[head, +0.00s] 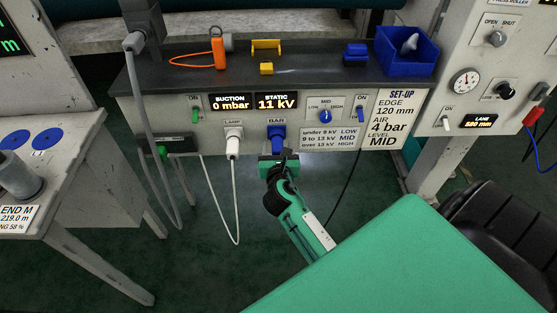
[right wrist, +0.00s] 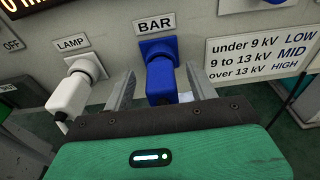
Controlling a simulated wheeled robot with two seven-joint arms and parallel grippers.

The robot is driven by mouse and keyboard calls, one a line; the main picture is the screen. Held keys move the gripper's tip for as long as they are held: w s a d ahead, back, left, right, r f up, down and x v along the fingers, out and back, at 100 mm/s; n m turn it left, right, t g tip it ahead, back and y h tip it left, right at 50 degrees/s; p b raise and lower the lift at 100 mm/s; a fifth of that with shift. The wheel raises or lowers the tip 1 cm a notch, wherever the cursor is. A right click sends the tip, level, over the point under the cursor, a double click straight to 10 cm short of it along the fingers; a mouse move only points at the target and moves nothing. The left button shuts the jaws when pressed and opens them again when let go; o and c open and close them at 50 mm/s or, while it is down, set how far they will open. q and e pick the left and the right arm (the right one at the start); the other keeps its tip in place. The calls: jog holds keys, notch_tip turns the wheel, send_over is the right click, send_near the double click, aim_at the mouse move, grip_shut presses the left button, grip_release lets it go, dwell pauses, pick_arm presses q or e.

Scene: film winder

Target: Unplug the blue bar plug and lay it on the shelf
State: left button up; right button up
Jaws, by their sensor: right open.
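The blue bar plug (head: 278,138) sits in its socket under the BAR label on the front panel. In the right wrist view the plug (right wrist: 161,80) stands between the two fingers of my right gripper (right wrist: 160,90). The fingers are apart, with a visible gap on each side of the plug. In the head view my right gripper (head: 279,157) is just below the plug, and its fingers are mostly hidden. The dark shelf (head: 195,68) runs along the top of the panel. My left gripper is not in view.
The white lamp plug (head: 233,147) with its hanging cable is close left of the bar plug. On the shelf are an orange loop tool (head: 218,48), yellow pieces (head: 266,47), a blue block (head: 355,54) and a blue bin (head: 407,55). Bare shelf shows between them.

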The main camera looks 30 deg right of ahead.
jog(key=shift+x, duration=1.05)
jog(key=c, duration=1.2)
jog(key=shift+o, duration=0.2)
jog(key=shift+s, duration=0.1)
jog(key=shift+s+a, duration=0.1)
jog(key=shift+a, duration=0.05)
jog(key=shift+p+v, duration=0.3)
jog(key=shift+v, duration=0.95)
jog(key=shift+s+f, duration=0.15)
jog(key=shift+f, duration=0.05)
jog(key=shift+p+v, duration=0.35)
jog(key=shift+v, duration=0.6)
jog(key=shift+f, duration=0.1)
